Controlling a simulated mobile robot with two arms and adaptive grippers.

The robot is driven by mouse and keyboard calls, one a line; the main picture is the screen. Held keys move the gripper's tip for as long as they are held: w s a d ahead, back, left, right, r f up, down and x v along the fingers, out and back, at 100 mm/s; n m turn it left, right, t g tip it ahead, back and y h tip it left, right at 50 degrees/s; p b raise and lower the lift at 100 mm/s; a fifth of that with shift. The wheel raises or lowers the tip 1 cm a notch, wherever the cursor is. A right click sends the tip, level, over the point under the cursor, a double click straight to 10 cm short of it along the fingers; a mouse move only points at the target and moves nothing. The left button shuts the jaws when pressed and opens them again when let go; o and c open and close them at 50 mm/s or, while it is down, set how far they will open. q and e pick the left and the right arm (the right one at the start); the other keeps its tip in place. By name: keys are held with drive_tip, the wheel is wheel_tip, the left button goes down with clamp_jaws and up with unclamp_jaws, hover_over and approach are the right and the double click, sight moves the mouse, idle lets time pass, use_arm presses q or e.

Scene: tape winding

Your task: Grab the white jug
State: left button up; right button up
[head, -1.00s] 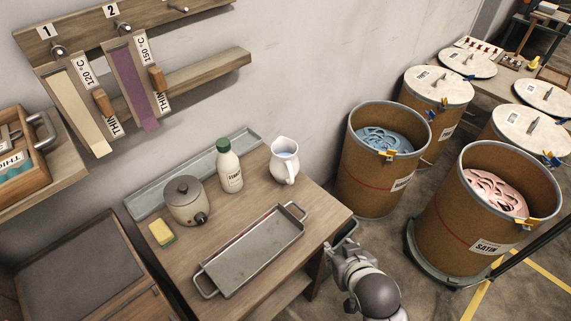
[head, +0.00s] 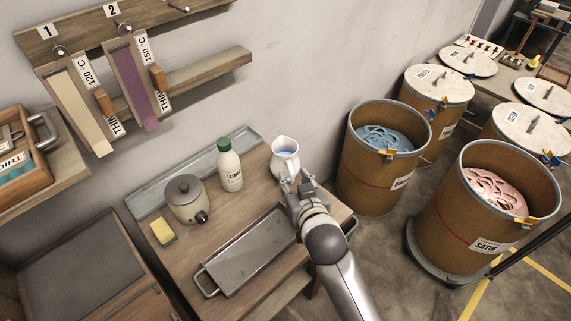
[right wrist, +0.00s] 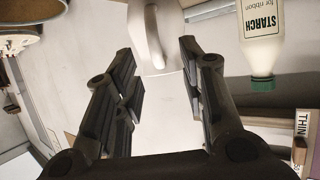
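The white jug (head: 284,152) stands upright at the back right of the wooden table, its handle side facing my right gripper. My right gripper (head: 298,183) is just in front of the jug in the head view and overlaps its lower part. In the right wrist view the gripper (right wrist: 158,65) is open, with its two black fingers apart and the jug's handle (right wrist: 154,40) between and just beyond the fingertips. I cannot tell whether a finger touches it. My left gripper is not in view.
A starch bottle (head: 230,165) and a lidded grey pot (head: 187,199) stand left of the jug. A metal tray (head: 250,258) lies at the front, partly hidden by my right arm. Ribbon drums (head: 378,175) stand right of the table.

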sight(292, 175)
drive_tip(key=shift+x, duration=2.35)
drive_tip(key=shift+d+f, duration=0.1)
clamp_jaws()
